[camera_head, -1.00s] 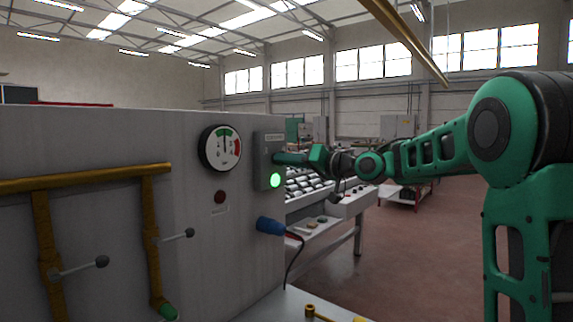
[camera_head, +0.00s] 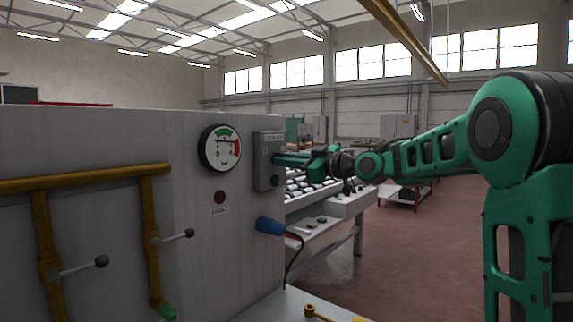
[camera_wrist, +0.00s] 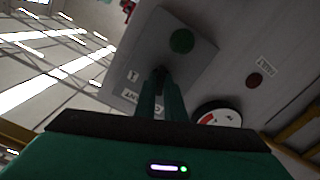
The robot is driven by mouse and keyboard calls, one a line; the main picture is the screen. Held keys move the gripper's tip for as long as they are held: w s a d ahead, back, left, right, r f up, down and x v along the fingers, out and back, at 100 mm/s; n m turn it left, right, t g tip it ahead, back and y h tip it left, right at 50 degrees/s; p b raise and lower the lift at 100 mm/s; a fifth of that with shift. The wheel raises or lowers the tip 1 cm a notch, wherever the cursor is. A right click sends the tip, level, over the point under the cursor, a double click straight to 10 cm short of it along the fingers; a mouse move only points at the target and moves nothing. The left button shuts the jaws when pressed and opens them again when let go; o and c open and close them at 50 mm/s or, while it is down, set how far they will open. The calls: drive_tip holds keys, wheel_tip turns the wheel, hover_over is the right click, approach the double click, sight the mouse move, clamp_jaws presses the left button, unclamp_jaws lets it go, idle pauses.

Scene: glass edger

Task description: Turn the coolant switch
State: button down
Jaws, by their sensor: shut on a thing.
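The coolant switch box (camera_head: 264,143) is a grey box on the right part of the machine's grey panel, with a label at its top and a round green lamp (camera_head: 274,181) low on it, which looks unlit. My gripper (camera_head: 277,159) reaches in from the right, its fingers at the front of the box. In the wrist view the box (camera_wrist: 203,60) is tilted, and my gripper's green fingers (camera_wrist: 160,84) are shut on the small dark switch knob (camera_wrist: 160,73). The fingers hide most of the knob. The green lamp (camera_wrist: 181,41) is dark there too.
A round gauge (camera_head: 221,148) and a dark red lamp (camera_head: 219,197) are left of the box. A blue plug (camera_head: 270,226) with a cable sits below it. Yellow pipes (camera_head: 90,180) with lever valves are at left. A roller table (camera_head: 345,200) stands behind.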

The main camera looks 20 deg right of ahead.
drive_tip(key=shift+w+d+f+n, duration=0.1)
drive_tip(key=shift+d+n, duration=0.05)
drive_tip(key=shift+n, duration=0.6)
drive_tip(key=shift+d+f+n, duration=0.1)
drive_tip(key=shift+n, duration=0.65)
drive_tip(key=c, duration=1.9)
unclamp_jaws()
drive_tip(key=shift+w, duration=0.1)
drive_tip(key=shift+o, duration=0.3)
drive_tip(key=shift+a+n, duration=0.1)
drive_tip(key=shift+n, duration=0.2)
drive_tip(key=shift+r, duration=0.1)
drive_tip(key=v, duration=1.1)
drive_tip(key=shift+a, duration=0.1)
